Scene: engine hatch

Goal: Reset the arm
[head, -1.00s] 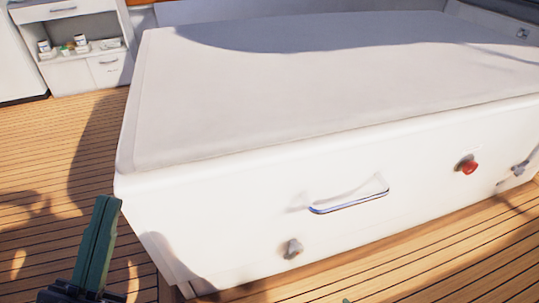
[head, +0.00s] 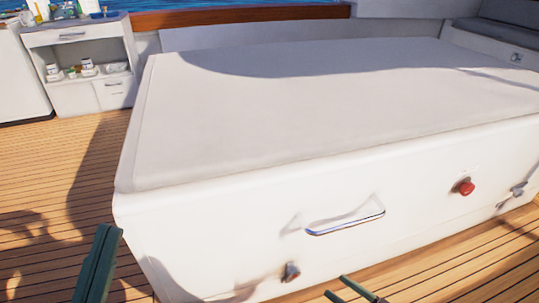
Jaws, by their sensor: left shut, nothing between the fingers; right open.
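My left gripper (head: 97,262) shows at the lower left, with its green fingers pressed together and empty, over the deck left of the hatch box. My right gripper (head: 338,288) shows only by its green fingertips at the bottom edge, spread apart and empty, in front of the box. The white engine hatch (head: 300,80) is closed flat. Its front has a metal handle (head: 345,225), a red knob (head: 465,187), a small latch (head: 290,271) below the handle and another fitting (head: 517,188) at the right. Neither gripper touches the box. Most of both arms is out of view.
A white cabinet (head: 80,40) with jars and bottles stands at the back left. A grey cushioned seat (head: 500,30) is at the back right. The wooden deck (head: 60,160) is clear on the left and along the box front.

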